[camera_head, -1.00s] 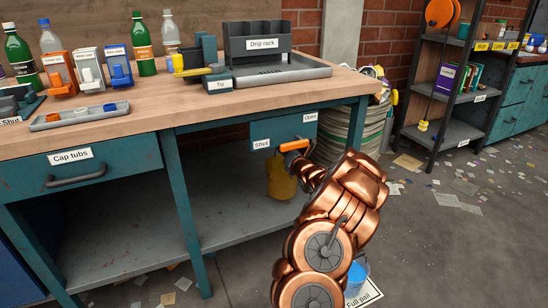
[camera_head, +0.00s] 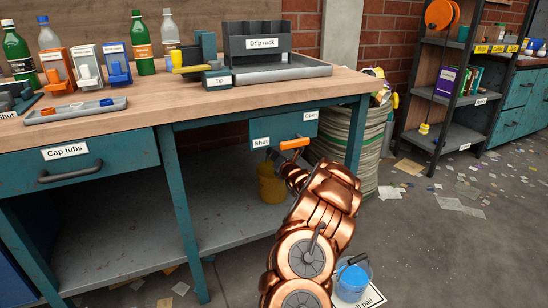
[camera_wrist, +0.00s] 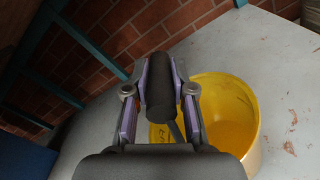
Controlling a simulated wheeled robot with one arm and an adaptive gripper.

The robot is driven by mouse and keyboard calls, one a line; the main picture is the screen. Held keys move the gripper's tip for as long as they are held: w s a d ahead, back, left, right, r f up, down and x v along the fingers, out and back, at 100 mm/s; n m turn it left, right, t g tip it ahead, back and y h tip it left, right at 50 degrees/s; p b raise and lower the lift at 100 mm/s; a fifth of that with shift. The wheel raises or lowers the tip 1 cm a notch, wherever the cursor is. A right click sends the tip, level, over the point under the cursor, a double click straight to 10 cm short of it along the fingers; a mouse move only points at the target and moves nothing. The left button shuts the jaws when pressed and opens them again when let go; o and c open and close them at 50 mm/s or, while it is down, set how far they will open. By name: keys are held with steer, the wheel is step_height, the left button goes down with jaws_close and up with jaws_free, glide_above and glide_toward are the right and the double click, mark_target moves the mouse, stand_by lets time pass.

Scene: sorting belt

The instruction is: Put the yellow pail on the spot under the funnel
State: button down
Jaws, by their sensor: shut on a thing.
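The yellow pail (camera_head: 271,186) stands on or just above the grey lower shelf, below the teal box with the orange lever (camera_head: 294,143). I cannot tell whether its base touches the shelf. In the wrist view the yellow pail (camera_wrist: 248,112) looks open and empty, right of and partly behind my gripper. My gripper (camera_wrist: 160,100) is shut on a dark cylindrical grip (camera_wrist: 160,82), apparently the pail's handle. In the head view my arm hides most of the gripper. No separate funnel or marked spot shows clearly.
The grey shelf (camera_head: 130,235) is clear to the left. The workbench (camera_head: 140,120) and its teal legs surround the space. A brick wall (camera_wrist: 120,40) stands behind. A blue pail (camera_head: 352,276) is on the floor beside my arm, by a "Full pail" sign.

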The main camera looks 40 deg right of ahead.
steer(key=shift+r, duration=0.1)
steer(key=c, duration=1)
jaws_free()
steer(key=shift+s+a, duration=0.1)
steer(key=shift+s, duration=0.5)
steer(key=shift+p+v, duration=1.8)
steer(key=shift+v, duration=3.6)
